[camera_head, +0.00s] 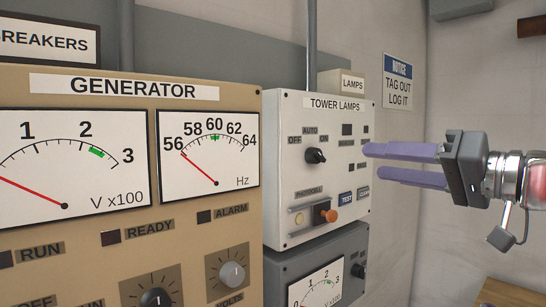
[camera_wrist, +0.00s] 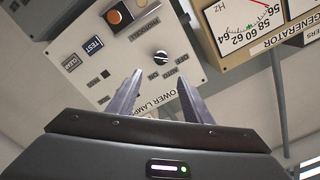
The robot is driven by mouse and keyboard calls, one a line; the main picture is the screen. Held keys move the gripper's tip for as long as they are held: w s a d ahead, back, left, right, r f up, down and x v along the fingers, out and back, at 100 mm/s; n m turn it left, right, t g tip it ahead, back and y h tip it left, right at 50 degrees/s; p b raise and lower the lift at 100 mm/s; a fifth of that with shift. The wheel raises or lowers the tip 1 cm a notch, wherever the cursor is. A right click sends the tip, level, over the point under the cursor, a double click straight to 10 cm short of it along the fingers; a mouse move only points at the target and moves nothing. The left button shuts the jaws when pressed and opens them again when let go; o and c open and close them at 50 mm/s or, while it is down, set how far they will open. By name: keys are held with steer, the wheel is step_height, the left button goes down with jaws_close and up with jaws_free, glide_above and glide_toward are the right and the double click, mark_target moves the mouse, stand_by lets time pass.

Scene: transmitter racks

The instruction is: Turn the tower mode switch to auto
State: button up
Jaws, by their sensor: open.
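The tower mode switch (camera_head: 315,156) is a small black rotary knob on the light grey TOWER LAMPS panel (camera_head: 287,215), with OFF, AUTO and ON labels around its upper side. A pale mark shows on the knob, but I cannot tell surely which label it faces. My gripper (camera_head: 373,161) is open and empty, to the right of the panel in the head view, its purple fingers pointing left. In the wrist view the panel appears upside down and the switch (camera_wrist: 160,58) shows just beyond and between the fingertips (camera_wrist: 160,78), apparently untouched.
Below the switch are an orange-brown knob (camera_head: 329,215) and a TEST button (camera_head: 346,198). The tan GENERATOR cabinet (camera_head: 250,92) with dials stands left of the panel. A darker grey meter box (camera_head: 281,272) sits underneath. A notice sign (camera_head: 398,82) hangs on the right wall.

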mark_target(324, 159)
steer(key=shift+x, duration=6.75)
steer(key=shift+c, duration=0.3)
steer(key=c, duration=0.9)
steer(key=shift+d, duration=0.1)
steer(key=shift+c, duration=0.4)
steer(key=shift+f+m, duration=0.1)
steer(key=shift+m, duration=0.4)
steer(key=m, duration=0.4)
steer(key=shift+f, duration=0.1)
steer(key=m, duration=0.5)
steer(key=shift+f, duration=0.1)
